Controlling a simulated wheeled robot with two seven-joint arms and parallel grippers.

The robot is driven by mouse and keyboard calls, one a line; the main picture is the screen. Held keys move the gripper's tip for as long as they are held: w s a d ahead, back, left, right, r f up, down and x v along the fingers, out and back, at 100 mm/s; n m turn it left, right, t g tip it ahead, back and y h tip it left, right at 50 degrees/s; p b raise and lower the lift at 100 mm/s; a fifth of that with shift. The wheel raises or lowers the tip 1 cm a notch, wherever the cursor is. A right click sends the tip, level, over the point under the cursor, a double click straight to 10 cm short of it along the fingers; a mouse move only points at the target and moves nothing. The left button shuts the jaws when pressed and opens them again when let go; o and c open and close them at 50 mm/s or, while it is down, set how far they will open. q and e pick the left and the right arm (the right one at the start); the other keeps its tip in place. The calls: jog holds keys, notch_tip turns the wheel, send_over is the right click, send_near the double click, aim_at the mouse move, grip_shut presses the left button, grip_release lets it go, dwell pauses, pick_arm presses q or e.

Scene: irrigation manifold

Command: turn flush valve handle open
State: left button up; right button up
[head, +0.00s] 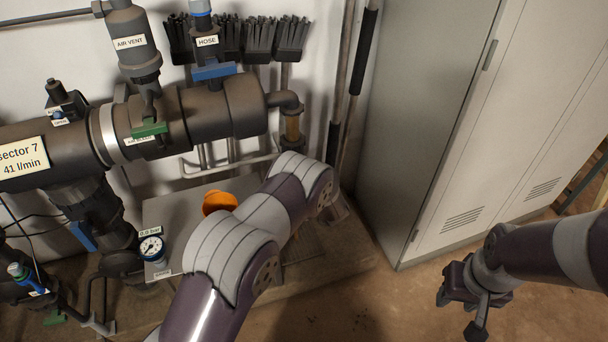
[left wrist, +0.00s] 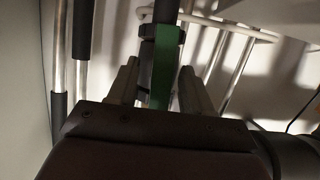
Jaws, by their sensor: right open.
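A green lever handle (left wrist: 168,60) shows in the left wrist view, running lengthwise between the two fingers of my left gripper (left wrist: 158,68). The fingers stand apart, with a narrow gap on each side of the handle. No label shows on it there. In the head view my left arm hides the left gripper and this handle, below the elbow pipe (head: 287,101) at the manifold's end. My right gripper (head: 461,314) is open and empty over the floor at the lower right, far from the pipes.
The manifold pipe (head: 235,107) carries a blue hose handle (head: 214,71) and a green air bleed handle (head: 149,129). A pressure gauge (head: 151,246) and an orange object (head: 219,203) sit lower. A grey cabinet (head: 440,130) stands right; floor before it is clear.

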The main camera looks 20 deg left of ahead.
pick_arm(q)
jog(key=shift+s, duration=0.1)
jog(key=p+v, duration=0.2)
jog(key=v, duration=1)
jog(key=shift+s+d+p, duration=0.2)
jog(key=shift+d+p, duration=0.05)
jog(key=shift+p, duration=0.1)
